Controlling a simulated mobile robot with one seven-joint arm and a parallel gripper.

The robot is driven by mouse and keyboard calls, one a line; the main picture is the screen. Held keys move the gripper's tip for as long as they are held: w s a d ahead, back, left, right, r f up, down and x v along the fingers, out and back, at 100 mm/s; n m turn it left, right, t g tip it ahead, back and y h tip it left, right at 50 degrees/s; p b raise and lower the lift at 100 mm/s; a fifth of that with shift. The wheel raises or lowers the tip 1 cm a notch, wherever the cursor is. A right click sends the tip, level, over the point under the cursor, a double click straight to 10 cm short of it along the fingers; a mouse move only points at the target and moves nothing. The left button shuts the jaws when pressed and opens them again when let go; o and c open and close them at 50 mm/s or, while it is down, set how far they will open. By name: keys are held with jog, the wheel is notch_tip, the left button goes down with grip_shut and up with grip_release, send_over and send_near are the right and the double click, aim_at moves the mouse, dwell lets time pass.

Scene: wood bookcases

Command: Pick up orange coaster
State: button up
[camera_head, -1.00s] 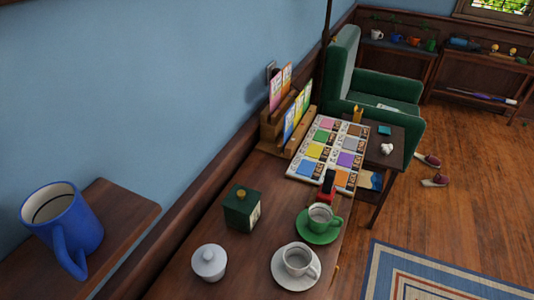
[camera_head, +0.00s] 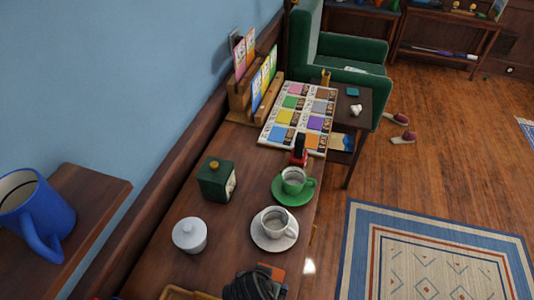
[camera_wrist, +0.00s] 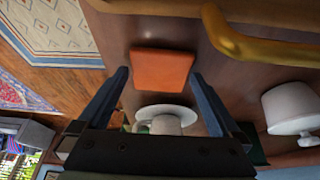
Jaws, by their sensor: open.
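The orange coaster (camera_wrist: 162,70) is a flat square lying on the brown table near its edge. It shows between the two fingers of my gripper (camera_wrist: 160,78) in the wrist view, with table visible on both sides of it. The fingers are spread and hold nothing; I cannot tell how far above the coaster they are. In the head view, my dark gripper (camera_head: 252,286) is at the bottom edge, and part of the orange coaster (camera_head: 273,270) shows just beyond it.
A white cup on a saucer (camera_head: 258,242) stands close beyond the coaster. A rug (camera_head: 375,270) lies right.

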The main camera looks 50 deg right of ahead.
jog(key=shift+d+f, duration=0.1)
jog(key=shift+f, duration=0.15)
jog(key=c, duration=1.1)
jog(key=shift+r, duration=0.1)
